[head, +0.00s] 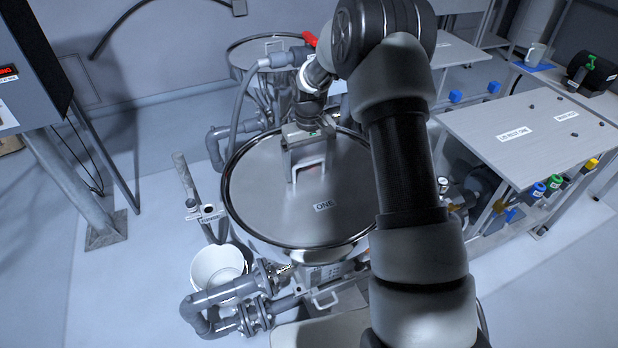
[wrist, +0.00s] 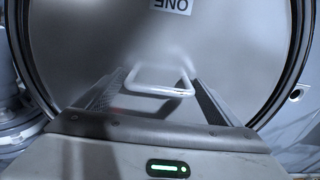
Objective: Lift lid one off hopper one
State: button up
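Lid one (head: 262,195) is a round grey metal lid with a dark rim and a "ONE" label. It sits on hopper one (head: 322,257) and also fills most of the wrist view (wrist: 90,45). A pale loop handle (wrist: 160,90) stands up from the lid. My gripper (head: 310,172) is over the lid, pointing down at the handle. In the wrist view its two fingers (wrist: 160,80) are spread wide, one at each side of the handle. A gap shows between them, and I cannot tell whether either finger touches the handle.
A grey table (head: 535,120) with a "lid rest one" label stands to the right, its top mostly clear. A second hopper (head: 262,50) stands behind. A white bucket (head: 217,265) and grey pipes (head: 225,295) are at the front left. A dark cabinet on legs (head: 35,45) is at the left.

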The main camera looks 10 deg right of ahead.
jog(key=c, duration=1.4)
jog(key=shift+r, duration=0.1)
